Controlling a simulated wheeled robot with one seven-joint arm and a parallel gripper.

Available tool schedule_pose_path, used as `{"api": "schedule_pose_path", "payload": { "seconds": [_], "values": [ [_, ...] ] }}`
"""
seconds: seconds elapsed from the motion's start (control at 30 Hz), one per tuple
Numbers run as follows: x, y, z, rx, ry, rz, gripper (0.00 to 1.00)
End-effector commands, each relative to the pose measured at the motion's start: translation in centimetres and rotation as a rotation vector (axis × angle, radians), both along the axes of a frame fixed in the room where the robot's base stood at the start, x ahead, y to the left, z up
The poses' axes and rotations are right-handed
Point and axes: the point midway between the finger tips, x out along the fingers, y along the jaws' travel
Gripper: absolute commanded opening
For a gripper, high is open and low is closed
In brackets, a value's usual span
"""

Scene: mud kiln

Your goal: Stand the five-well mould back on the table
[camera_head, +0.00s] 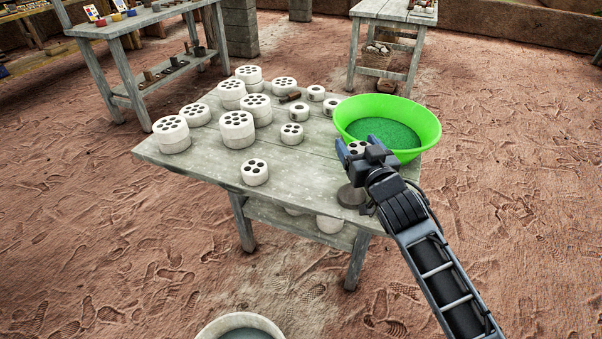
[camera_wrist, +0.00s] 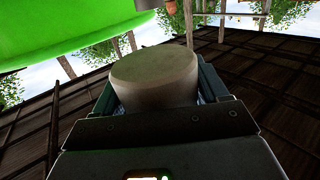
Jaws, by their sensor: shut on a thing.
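A small pale round mould (camera_head: 357,147) with dark wells in its top is held between the fingers of my gripper (camera_head: 360,153), in front of the green basin. The wells face up and it looks roughly upright; their number is too small to tell. In the wrist view the mould (camera_wrist: 155,78) shows a smooth face without wells between the fingers (camera_wrist: 160,95). It appears raised above the table (camera_head: 200,168), with a dark round patch, perhaps its shadow, on the boards below. My gripper hides part of its side.
A green basin (camera_head: 432,128) with green contents stands at the table's right end, close behind my gripper; it also shows in the wrist view (camera_wrist: 60,35). Several white moulds stand left, one (camera_head: 255,172) near the front edge.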

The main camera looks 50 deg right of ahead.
Motion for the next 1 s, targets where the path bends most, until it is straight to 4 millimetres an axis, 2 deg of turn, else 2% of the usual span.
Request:
{"api": "schedule_pose_path", "payload": {
  "seconds": [0.17,0.5,0.63,0.87,1.0],
  "values": [
    [1.1,0.8,-1.1,0.001,-0.002,0.002,0.46],
    [6.5,5.2,-5.4,0.0,0.0,0.002,0.46],
    [8.1,6.5,-6.5,-0.001,0.0,0.002,0.46],
    [9.2,7.4,-7.5,-0.001,-0.001,0.001,0.46],
    [9.1,7.4,-9.6,0.0,0.002,0.001,0.46]
  ]
}}
